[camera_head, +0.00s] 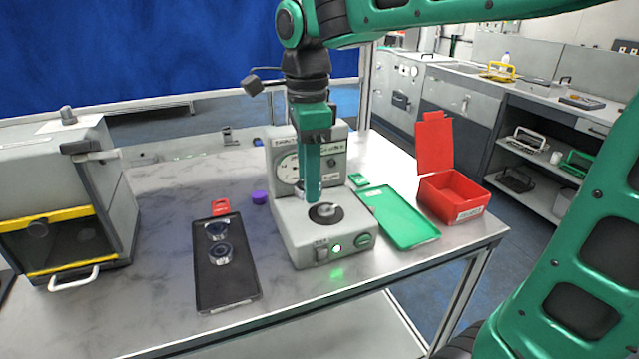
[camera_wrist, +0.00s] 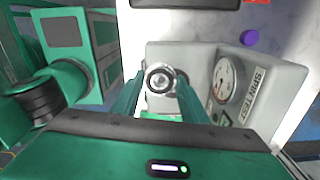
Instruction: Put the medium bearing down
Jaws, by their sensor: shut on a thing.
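My gripper (camera_head: 312,198) points down over the grey spin test machine (camera_head: 296,245), close to its round dark plate (camera_head: 326,213). In the wrist view my gripper (camera_wrist: 160,86) has its green fingers on either side of a small metal ring, the medium bearing (camera_wrist: 160,70), and is shut on it. The fingers mostly hide this bearing in the head view. I cannot tell whether it touches the plate. Two other bearings lie on the black tray (camera_head: 226,285) to the left, one at the back (camera_head: 217,229) and one nearer (camera_head: 219,252).
An empty green tray (camera_head: 400,217) lies right of the machine. An open red box (camera_head: 453,196) stands beyond it. A purple cap (camera_head: 260,197) sits between the black tray and machine. A grey cabinet with yellow edging (camera_head: 60,213) stands at the far left.

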